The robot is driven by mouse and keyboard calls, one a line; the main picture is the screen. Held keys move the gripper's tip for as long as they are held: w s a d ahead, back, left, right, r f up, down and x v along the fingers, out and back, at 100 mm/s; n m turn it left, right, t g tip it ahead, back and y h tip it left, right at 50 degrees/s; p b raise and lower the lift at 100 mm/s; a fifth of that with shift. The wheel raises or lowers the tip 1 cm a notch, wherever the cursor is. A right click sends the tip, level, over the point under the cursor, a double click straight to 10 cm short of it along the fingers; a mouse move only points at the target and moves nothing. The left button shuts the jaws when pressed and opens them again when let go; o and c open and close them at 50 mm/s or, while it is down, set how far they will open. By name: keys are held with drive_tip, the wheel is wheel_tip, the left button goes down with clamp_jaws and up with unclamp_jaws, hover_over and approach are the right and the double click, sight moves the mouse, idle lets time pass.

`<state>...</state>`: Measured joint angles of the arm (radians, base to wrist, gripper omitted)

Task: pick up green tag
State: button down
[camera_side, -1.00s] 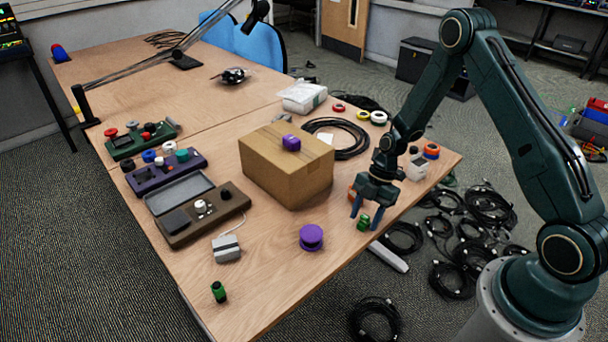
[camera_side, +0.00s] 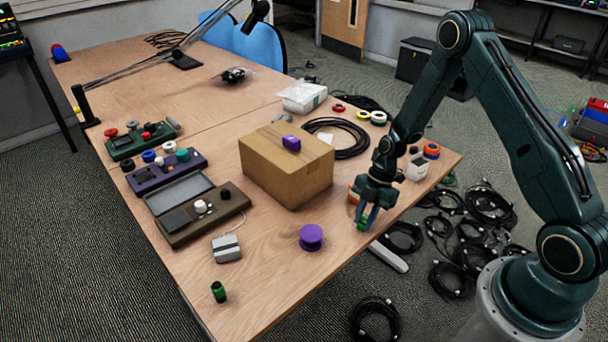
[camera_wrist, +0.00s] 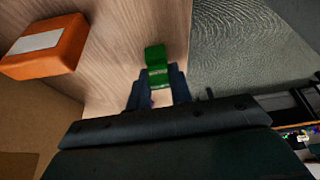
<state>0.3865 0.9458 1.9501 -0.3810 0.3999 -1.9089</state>
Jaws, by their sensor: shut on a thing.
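A small green tag (camera_side: 362,224) is at the table's right edge in the side view. My gripper (camera_side: 367,219) is lowered around it, with its fingers closed on its sides. In the wrist view the green tag (camera_wrist: 157,66) sits between the two fingertips of my gripper (camera_wrist: 158,86), and part of it sticks out beyond them. I cannot tell whether the tag still touches the table. Another small green and black piece (camera_side: 218,292) stands near the table's front left edge.
An orange box (camera_wrist: 45,48) lies close to the left of the fingers in the wrist view. A cardboard box (camera_side: 287,168) and a purple spool (camera_side: 311,237) stand to the left. The table (camera_side: 270,270) ends just right of my gripper; cables lie on the floor.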

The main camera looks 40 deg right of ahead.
sight(365, 216)
drive_tip(key=shift+r, duration=0.15)
wheel_tip(365, 216, up, 20)
idle(0.9)
idle(0.5)
